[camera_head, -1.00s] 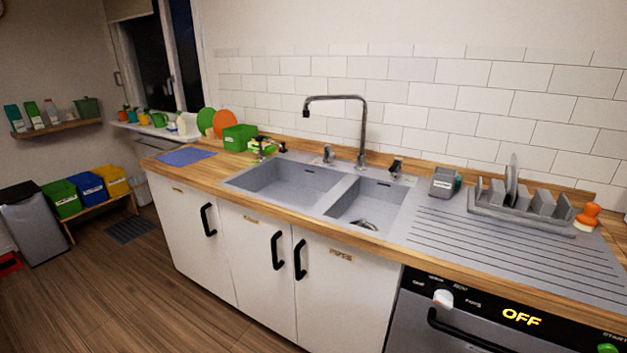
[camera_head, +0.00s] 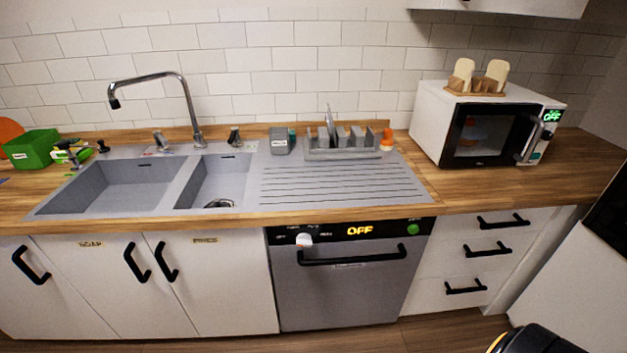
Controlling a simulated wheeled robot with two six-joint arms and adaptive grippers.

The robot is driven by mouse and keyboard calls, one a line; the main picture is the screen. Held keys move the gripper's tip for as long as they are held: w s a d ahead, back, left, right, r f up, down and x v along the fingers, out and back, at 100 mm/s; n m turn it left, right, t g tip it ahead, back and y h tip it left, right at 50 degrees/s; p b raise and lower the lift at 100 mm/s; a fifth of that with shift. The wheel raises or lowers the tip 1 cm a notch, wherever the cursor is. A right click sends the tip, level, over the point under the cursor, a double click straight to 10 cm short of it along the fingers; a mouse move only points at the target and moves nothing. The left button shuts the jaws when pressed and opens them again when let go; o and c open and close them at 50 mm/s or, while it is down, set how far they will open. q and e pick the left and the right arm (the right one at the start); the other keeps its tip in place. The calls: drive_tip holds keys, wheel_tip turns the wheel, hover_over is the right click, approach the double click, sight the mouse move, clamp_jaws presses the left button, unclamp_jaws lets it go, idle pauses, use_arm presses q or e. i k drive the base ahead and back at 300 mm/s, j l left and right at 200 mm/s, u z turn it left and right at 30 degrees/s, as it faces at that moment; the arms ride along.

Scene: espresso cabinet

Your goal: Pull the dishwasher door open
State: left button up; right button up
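The dishwasher (camera_head: 345,294) stands under the worktop, right of the sink cabinets. Its grey door is shut. A black bar handle (camera_head: 353,258) runs across the top of the door. The black panel above it has a white knob (camera_head: 304,239), a lit "OFF" display (camera_head: 360,231) and a green button (camera_head: 412,229). Neither gripper is in view. A black rounded part at the bottom right edge seems to be mine, but no fingers show there.
A double sink (camera_head: 118,186) and a dish rack (camera_head: 345,147) are on the worktop above. A microwave (camera_head: 484,126) stands at the right. White drawers (camera_head: 475,256) adjoin the dishwasher on its right. The visible floor (camera_head: 400,338) before the dishwasher is clear.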

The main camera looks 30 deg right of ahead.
sight(351, 273)
drive_tip(key=z, duration=1.2)
